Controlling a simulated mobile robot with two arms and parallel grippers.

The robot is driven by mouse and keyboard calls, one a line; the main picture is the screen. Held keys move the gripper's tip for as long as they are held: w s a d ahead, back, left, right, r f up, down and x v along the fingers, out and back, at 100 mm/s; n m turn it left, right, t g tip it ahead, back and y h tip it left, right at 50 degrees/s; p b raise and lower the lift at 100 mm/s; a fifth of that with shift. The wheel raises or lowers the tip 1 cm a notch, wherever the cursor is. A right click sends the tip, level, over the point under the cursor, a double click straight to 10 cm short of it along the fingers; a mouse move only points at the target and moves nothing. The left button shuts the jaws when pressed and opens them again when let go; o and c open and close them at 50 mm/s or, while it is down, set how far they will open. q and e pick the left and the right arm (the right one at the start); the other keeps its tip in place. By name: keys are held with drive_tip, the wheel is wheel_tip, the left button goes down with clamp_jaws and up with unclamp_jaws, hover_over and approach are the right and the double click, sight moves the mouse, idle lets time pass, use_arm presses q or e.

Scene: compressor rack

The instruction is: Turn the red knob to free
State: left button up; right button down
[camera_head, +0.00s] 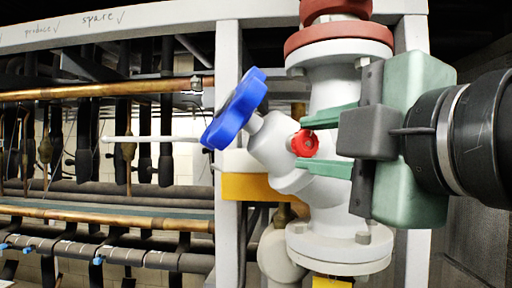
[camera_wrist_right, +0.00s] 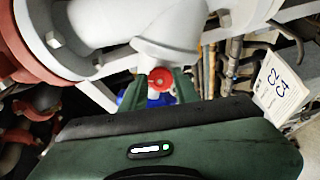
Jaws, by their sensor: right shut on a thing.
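The red knob (camera_head: 305,143) is a small round knob on the side of the grey valve body (camera_head: 335,95). My right gripper (camera_head: 322,145) comes in from the right, its two green fingers above and below the knob and shut on it. In the right wrist view the knob (camera_wrist_right: 161,78) sits between the green fingertips (camera_wrist_right: 160,88). The knob's marking is too small to read. My left gripper is in neither view.
A blue handwheel (camera_head: 234,108) sticks out at the upper left of the valve. A grey upright post (camera_head: 229,70) stands behind it. Copper and dark pipes (camera_head: 100,90) fill the rack at left. A white tag marked C2 C4 (camera_wrist_right: 280,88) hangs at right in the wrist view.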

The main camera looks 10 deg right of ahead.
drive_tip(key=shift+f+n, duration=0.1)
drive_tip(key=shift+n, duration=1.8)
drive_tip(key=c, duration=1.1)
unclamp_jaws()
drive_tip(key=shift+o, duration=0.2)
drive_tip(key=shift+s, duration=0.1)
drive_tip(key=shift+s, duration=0.1)
drive_tip(key=b+v, duration=0.2)
drive_tip(key=v, duration=0.5)
drive_tip(key=shift+s+b, duration=0.3)
drive_tip(key=shift+b, duration=0.1)
